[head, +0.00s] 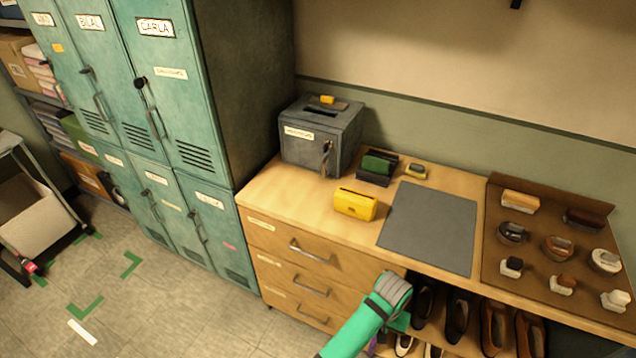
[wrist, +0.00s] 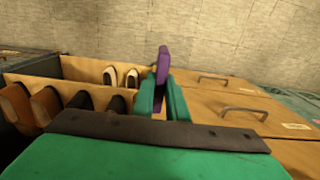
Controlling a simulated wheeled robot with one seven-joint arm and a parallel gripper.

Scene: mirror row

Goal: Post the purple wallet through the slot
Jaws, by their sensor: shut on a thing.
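My gripper (wrist: 163,95) is shut on the purple wallet (wrist: 163,62), which stands edge-on between the teal fingers in the wrist view. In the head view my gripper (head: 396,322) is low in front of the wooden counter, and only a small purple bit of the wallet (head: 371,347) shows beside it. The grey metal box (head: 310,150) stands at the counter's back left. Its top carries a dark slot plate (head: 343,105) with a small yellow-orange piece (head: 327,99) near it. The wallet is well apart from the box.
A yellow holder (head: 355,204), a dark green item in a black stand (head: 377,167) and a grey mat (head: 430,228) lie on the counter (head: 270,195). A brown tray of brushes (head: 545,285) is at right. Teal lockers (head: 175,100) rise at left. Shoes (head: 458,315) fill shelves below.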

